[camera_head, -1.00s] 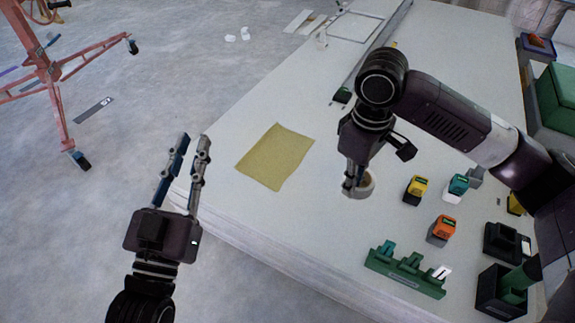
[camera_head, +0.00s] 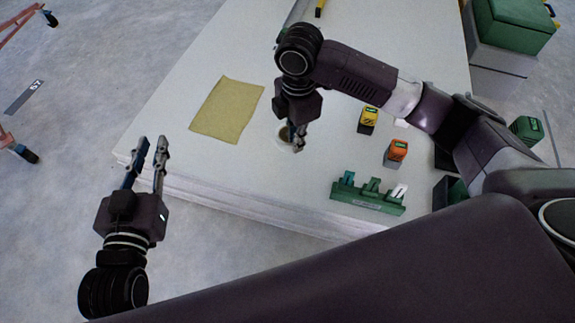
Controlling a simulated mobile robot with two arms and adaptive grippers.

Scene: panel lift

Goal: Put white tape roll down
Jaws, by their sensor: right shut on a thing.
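The white tape roll (camera_head: 284,140) is at the tips of my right gripper (camera_head: 296,142), over the pale panel stack (camera_head: 225,180). It is partly hidden by the fingers. My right gripper points down and is shut on the roll; I cannot tell whether the roll touches the panel surface. My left gripper (camera_head: 148,146) is open and empty, its two fingers apart, off the left edge of the stack above the floor.
A yellow-green sheet (camera_head: 227,110) lies left of the roll. A yellow device (camera_head: 368,118), an orange device (camera_head: 396,150) and a green rack (camera_head: 366,197) stand to the right. The panel between sheet and front edge is clear.

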